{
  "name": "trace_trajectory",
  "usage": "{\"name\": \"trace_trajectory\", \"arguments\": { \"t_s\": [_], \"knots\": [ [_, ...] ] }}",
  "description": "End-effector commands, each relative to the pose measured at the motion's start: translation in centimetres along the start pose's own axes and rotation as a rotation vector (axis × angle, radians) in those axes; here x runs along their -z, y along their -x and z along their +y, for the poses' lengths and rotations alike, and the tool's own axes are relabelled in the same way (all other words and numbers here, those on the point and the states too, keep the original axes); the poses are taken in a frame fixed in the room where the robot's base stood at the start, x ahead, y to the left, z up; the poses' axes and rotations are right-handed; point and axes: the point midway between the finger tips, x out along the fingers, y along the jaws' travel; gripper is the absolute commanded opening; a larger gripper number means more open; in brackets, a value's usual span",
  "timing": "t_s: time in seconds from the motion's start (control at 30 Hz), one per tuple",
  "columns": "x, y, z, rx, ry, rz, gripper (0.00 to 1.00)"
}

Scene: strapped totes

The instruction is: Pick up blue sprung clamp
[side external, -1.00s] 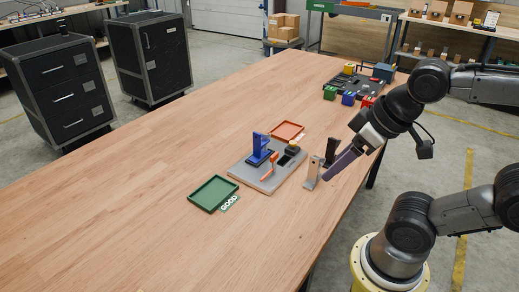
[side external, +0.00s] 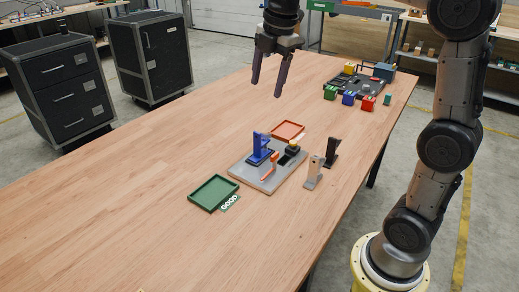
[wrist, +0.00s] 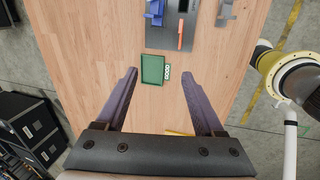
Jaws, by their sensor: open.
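The blue clamp (side external: 260,149) stands upright on the grey plate (side external: 250,178) in the middle of the table. At the top edge of the wrist view the clamp (wrist: 155,9) is partly cut off. My gripper (side external: 267,88) is open and empty, its fingers pointing down, high above the table. In the side view it appears above and behind the clamp. In the wrist view the gripper (wrist: 158,72) has its two fingers spread on either side of a green tray far below. Nothing touches the clamp.
A green tray (side external: 207,203) with a GOOD label and a red tray (side external: 288,122) lie by the plate. An orange-handled tool (side external: 270,166) is on the plate. Beige (side external: 314,172) and black (side external: 331,153) uprights stand right. Coloured bins (side external: 349,98) are farther back. The left table is clear.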

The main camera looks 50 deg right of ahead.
Motion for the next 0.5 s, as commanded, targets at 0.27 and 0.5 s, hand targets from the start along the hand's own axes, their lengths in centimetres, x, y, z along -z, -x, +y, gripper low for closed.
{"name": "trace_trajectory", "arguments": {
  "t_s": [0.27,0.5],
  "knots": [
    [-5.1,-8.6,6.0,0.145,0.029,0.013,0.7],
    [-7.0,-13.4,5.8,0.226,-0.01,0.028,0.7]
  ]
}}
